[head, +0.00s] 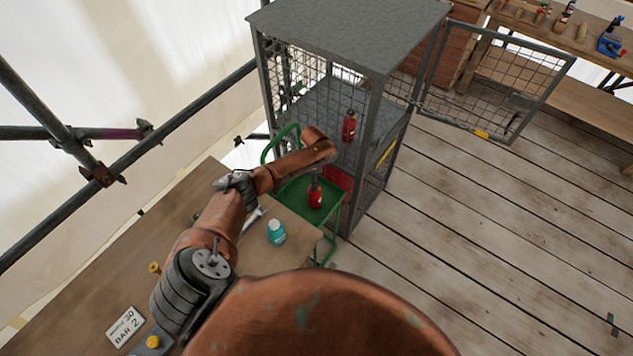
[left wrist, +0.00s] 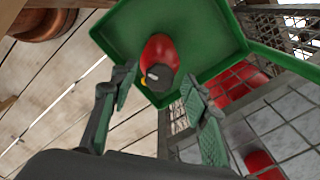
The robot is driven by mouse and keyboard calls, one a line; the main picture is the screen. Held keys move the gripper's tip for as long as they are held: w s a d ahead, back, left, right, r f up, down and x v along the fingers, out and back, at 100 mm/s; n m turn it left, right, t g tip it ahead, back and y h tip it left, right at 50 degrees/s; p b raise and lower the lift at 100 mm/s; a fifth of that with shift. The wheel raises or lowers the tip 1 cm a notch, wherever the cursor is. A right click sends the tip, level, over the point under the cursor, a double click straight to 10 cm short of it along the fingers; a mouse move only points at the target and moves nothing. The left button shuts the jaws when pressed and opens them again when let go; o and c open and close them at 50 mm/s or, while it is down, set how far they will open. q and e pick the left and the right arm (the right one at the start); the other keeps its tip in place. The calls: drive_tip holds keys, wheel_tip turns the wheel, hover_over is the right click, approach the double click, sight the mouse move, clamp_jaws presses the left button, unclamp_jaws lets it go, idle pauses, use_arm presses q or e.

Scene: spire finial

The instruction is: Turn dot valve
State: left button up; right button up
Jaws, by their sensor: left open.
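A red canister (head: 316,197) stands on a green tray (head: 297,192) beside the cage. In the left wrist view the red canister (left wrist: 160,48) has a black top (left wrist: 160,77) with a short white mark; a small yellow patch shows beside it. I cannot tell whether this top is the dot valve. My left gripper (left wrist: 158,75) is open, its green-padded fingers on either side of the black top and apart from it. In the head view my left arm reaches over the tray, and its fingers are not clear. My right gripper is not in view.
A grey mesh cage (head: 347,40) stands behind the tray with its door (head: 490,85) swung open and another red canister (head: 349,127) inside. A teal bottle (head: 276,232) and a "BAR 2" card (head: 125,327) are on the wooden table (head: 85,290). Scaffold poles run at left.

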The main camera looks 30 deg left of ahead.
use_arm(q)
wheel_tip(320, 180, up, 12)
idle(0.5)
